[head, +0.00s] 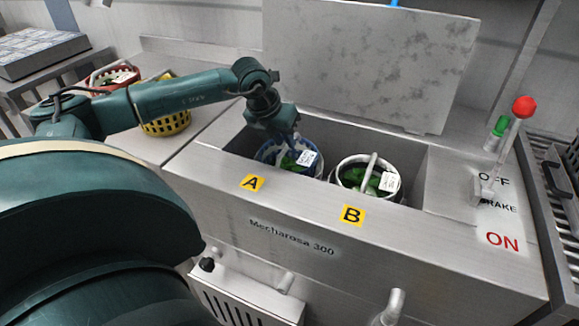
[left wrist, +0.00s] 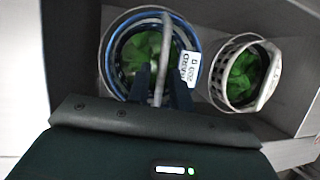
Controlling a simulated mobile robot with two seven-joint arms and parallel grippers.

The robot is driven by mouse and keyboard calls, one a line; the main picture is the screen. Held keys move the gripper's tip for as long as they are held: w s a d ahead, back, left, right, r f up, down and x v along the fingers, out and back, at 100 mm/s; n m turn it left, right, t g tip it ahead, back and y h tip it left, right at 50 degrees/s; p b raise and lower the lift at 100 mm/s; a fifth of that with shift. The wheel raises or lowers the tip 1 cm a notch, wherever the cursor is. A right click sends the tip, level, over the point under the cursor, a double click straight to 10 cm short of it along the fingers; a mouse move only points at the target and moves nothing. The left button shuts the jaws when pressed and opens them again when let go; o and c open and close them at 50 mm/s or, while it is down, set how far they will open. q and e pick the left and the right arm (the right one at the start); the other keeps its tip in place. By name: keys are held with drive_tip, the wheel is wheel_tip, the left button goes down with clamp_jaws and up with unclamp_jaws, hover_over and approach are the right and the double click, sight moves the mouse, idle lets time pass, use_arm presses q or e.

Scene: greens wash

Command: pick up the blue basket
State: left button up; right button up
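The blue basket (head: 265,153) stands in the sink's left bay, by the yellow A label, with green leaves and a white tag. It also shows in the left wrist view (left wrist: 108,70), its pale handle crossing its middle. My left gripper (head: 291,143) reaches down over this basket. In the left wrist view its two dark fingers (left wrist: 161,88) look apart, one on each side of the handle. Whether they touch the handle I cannot tell. The gripper partly hides the basket in the head view. My right gripper is not in view.
A white basket (head: 341,172) of greens stands beside it by label B. A raised steel lid (head: 370,55) is behind the sink. Yellow (head: 168,124) and red (head: 101,77) baskets are on the left counter. A red-knobbed lever (head: 523,107) stands at right.

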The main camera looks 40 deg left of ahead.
use_arm(q)
drive_tip(key=x, duration=0.5)
drive_tip(key=shift+w+d, duration=0.1)
drive_tip(key=shift+w, duration=0.05)
clamp_jaws()
drive_tip(key=shift+r, duration=0.1)
idle(1.2)
